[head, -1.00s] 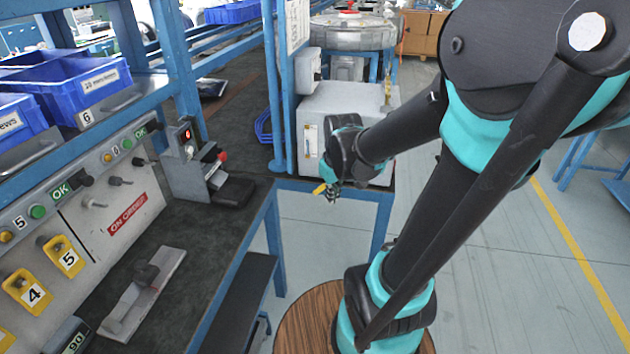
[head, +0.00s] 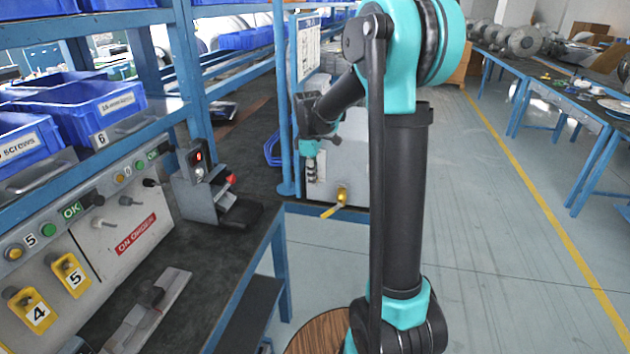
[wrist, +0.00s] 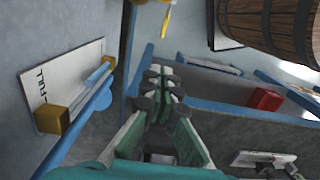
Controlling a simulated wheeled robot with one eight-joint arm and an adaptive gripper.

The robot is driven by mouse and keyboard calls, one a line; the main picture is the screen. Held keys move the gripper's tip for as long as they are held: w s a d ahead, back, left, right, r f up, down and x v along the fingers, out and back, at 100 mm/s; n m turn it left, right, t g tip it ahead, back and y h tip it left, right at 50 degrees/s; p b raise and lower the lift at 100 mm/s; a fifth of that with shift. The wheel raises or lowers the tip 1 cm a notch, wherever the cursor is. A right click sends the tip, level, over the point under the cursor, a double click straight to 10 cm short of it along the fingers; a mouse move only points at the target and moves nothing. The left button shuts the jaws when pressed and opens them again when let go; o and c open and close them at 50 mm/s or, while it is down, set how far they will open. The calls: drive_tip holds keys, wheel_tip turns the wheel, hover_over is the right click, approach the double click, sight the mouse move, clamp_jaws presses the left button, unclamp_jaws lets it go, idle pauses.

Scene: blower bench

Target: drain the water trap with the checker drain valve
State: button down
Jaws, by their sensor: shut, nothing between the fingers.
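The checker is a grey cabinet (head: 352,165) behind the near bench's end. A yellow lever valve (head: 335,207) is low on its front, handle slanting down to the left. A yellow lever also shows at the top of the wrist view (wrist: 166,19). The water trap's sight tube (wrist: 86,88), on a white plate marked FULL with brass-coloured ends, is left in the wrist view; my gripper hides that area in the head view. My gripper (head: 311,178) points down in front of the cabinet, shut and empty, left of and above the lever, apart from it. It fills the wrist view's middle (wrist: 165,80).
A blue bench frame (head: 282,255) stands left of the valve, with a blue post (head: 281,90) beside the cabinet. Blue bins (head: 95,105) and a panel of switches line the left. Open floor (head: 480,240) lies right of my arm.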

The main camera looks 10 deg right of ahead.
hover_over(324, 214)
drive_tip(key=w+a, duration=0.2)
drive_tip(key=a, duration=0.1)
wheel_tip(324, 214, down, 7)
drive_tip(key=shift+s+d+f, duration=0.4)
drive_tip(key=shift+d+f, duration=0.25)
drive_tip(key=shift+s+d+f, duration=0.35)
drive_tip(key=shift+d+f, duration=0.25)
drive_tip(key=shift+f, duration=0.05)
drive_tip(key=shift+d+f, duration=0.1)
drive_tip(key=shift+f, duration=0.5)
drive_tip(key=shift+d+f, duration=0.1)
drive_tip(key=shift+f, duration=0.2)
drive_tip(key=shift+s+d+f, duration=0.15)
drive_tip(key=shift+d+f, duration=0.1)
drive_tip(key=shift+f, duration=0.25)
drive_tip(key=shift+r, duration=0.1)
